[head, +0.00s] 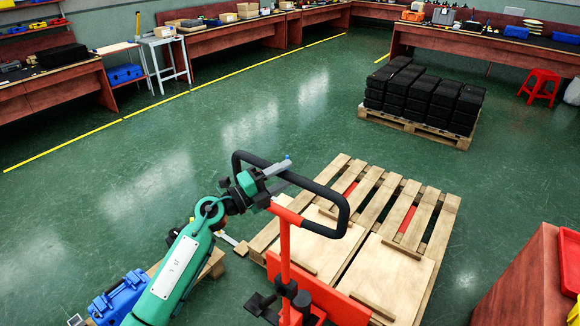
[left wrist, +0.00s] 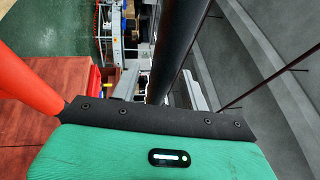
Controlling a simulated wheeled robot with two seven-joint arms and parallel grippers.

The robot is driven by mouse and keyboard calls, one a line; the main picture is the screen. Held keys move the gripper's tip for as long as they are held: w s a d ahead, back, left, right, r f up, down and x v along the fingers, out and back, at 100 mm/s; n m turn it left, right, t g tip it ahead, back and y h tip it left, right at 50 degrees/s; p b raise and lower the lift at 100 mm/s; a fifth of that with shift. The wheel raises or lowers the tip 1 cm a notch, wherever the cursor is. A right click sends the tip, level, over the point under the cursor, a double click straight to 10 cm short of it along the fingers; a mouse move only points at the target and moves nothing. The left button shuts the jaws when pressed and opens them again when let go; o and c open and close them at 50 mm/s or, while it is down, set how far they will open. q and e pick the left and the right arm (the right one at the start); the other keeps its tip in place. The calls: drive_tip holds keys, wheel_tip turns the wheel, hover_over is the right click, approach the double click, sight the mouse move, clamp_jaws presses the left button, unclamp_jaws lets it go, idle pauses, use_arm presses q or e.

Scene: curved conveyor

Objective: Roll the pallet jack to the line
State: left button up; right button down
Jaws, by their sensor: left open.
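The red pallet jack (head: 287,262) stands with its forks under a wooden pallet (head: 446,215). Its black loop handle (head: 343,210) is upright above the red post. My left gripper (head: 281,178) is at the handle's left part with open fingers. In the left wrist view, the black handle bar (left wrist: 178,45) runs between the open fingers of my left gripper (left wrist: 160,88); contact cannot be told. A yellow line (head: 100,128) crosses the floor at the far left. My right gripper is not in view.
A second pallet (head: 415,128) bears stacked black crates (head: 425,92). A blue case (head: 118,298) sits at lower left. Workbenches (head: 230,35) line the back, with a red stool (head: 540,86) at right. Green floor between is clear.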

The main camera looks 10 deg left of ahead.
use_arm(q)
drive_tip(key=shift+x, duration=1.15)
clamp_jaws()
